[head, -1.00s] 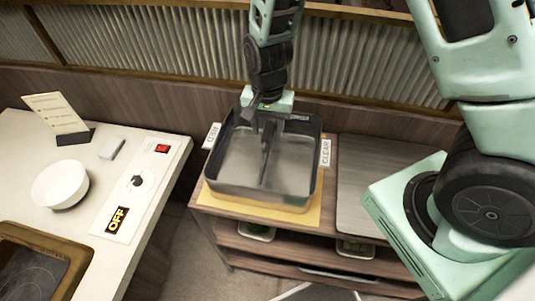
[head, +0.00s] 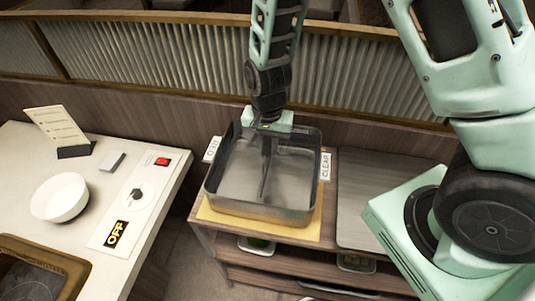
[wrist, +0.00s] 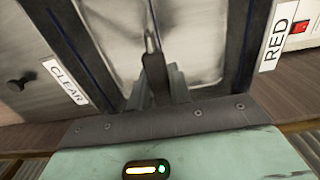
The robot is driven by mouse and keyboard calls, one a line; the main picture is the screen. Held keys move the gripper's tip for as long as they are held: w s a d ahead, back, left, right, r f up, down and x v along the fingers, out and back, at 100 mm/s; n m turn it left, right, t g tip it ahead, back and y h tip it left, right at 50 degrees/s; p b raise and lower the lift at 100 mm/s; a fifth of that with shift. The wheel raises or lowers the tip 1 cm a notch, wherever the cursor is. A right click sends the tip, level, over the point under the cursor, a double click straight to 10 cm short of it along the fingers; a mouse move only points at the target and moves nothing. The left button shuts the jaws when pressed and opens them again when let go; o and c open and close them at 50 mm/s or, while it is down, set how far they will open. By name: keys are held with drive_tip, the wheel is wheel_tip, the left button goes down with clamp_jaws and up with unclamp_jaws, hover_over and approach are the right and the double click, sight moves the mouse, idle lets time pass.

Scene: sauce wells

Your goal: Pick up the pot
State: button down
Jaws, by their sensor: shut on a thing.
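The pot (head: 237,205) is a rectangular dark metal vessel with a divider (head: 264,180) splitting it into two wells. In the head view it is at the yellow mat (head: 300,235) on the cabinet top; I cannot tell whether its base touches the mat. My gripper (head: 268,145) points down at the far part of the pot, shut on the divider. The wrist view shows the fingers (wrist: 155,75) at the divider between the two pale well floors. The fingers partly hide the divider's far end.
White labels, RED (head: 212,149) and CLEAR (head: 325,166), flank the pot. A grey board (head: 375,200) lies to the right. A counter at left holds a white bowl (head: 60,198) and a knob panel (head: 135,195). A corrugated partition (head: 180,55) stands behind.

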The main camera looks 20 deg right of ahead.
wheel_tip(320, 180, up, 10)
drive_tip(key=shift+f+b, duration=0.1)
drive_tip(key=shift+b, duration=0.85)
drive_tip(key=shift+f, duration=0.1)
